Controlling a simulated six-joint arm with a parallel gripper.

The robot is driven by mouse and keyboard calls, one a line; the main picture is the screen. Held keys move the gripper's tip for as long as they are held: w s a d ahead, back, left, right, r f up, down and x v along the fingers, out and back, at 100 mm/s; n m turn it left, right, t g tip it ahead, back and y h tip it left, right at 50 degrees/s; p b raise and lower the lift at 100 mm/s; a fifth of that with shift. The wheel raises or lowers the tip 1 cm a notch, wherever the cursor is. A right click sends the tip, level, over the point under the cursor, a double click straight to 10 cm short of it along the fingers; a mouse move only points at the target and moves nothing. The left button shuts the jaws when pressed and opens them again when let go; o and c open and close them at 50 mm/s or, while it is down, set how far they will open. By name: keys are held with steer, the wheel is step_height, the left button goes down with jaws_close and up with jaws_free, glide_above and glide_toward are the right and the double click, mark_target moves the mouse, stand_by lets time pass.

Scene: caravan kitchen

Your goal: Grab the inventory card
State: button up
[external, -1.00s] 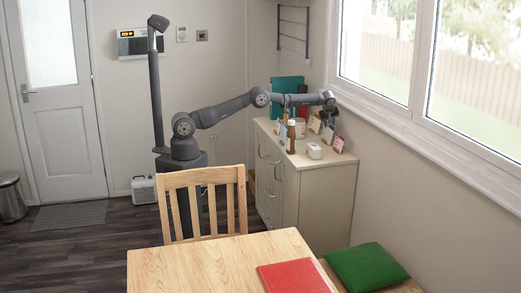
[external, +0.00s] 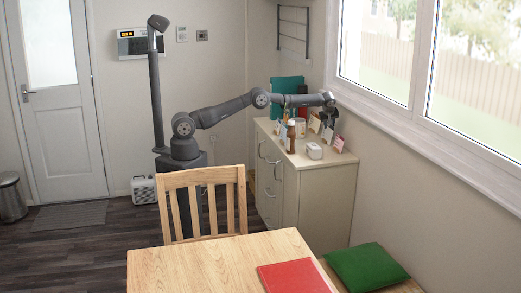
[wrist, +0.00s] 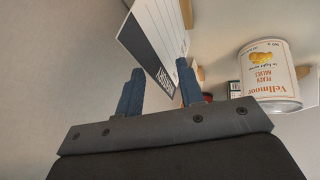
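The inventory card (wrist: 152,38) is white with ruled lines and a dark band with partly visible white lettering that ends in "NTORY". It stands at the top of the wrist view, and its lower end reaches between my two blue fingers. My gripper (wrist: 160,67) is open, with a gap between the fingers and the card nearer the right one. In the external view my gripper (external: 328,116) points down over the far window side of the cabinet top, among several small standing cards. I cannot tell there which is the inventory card.
A peach halves can (wrist: 266,76) is right of my fingers in the wrist view. The window wall is close on the right.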

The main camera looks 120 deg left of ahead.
jaws_close()
steer(key=shift+f, duration=0.15)
stand_by(0.4)
